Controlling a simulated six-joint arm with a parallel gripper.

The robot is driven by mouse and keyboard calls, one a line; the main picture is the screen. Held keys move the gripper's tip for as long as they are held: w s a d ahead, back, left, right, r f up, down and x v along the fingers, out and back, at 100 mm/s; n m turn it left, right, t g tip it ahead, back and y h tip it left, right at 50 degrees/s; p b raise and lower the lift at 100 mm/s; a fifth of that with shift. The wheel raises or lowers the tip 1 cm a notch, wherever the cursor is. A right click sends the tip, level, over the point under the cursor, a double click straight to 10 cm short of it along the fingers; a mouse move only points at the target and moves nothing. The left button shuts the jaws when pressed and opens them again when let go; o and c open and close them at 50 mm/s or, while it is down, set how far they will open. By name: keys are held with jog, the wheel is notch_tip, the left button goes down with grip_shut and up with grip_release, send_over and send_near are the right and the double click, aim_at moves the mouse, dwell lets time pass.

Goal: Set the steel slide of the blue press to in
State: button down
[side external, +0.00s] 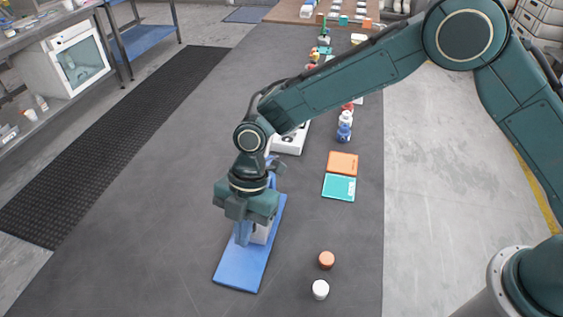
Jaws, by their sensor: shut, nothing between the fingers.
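The blue press (246,262) has a flat blue base lying on the dark mat. A blue upright part of it shows behind my wrist. My gripper (243,240) points down over the middle of the base. It is shut with nothing held. A pale grey block (261,234), which may be the steel slide, shows just right of the fingers. I cannot tell whether the fingers touch it. My gripper and wrist hide much of the press, so the slide's position cannot be made out.
An orange round piece (327,260) and a white one (320,290) stand right of the press. Orange (343,163) and teal (339,187) flat pieces lie farther back. A white device (290,140) and small bottles (345,127) stand behind. The mat (150,210) left of the press is clear.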

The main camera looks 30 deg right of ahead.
jog(key=shift+s+a, duration=0.1)
jog(key=shift+a, duration=0.05)
jog(key=shift+s+a, duration=0.35)
jog(key=shift+a, duration=0.15)
jog(key=shift+s+a+r, duration=0.25)
jog(key=shift+s+a, duration=0.05)
jog(key=shift+a, duration=0.2)
jog(key=shift+s+a+r, duration=0.25)
jog(key=shift+a, duration=0.2)
jog(key=v, duration=0.9)
jog(key=shift+d, duration=0.1)
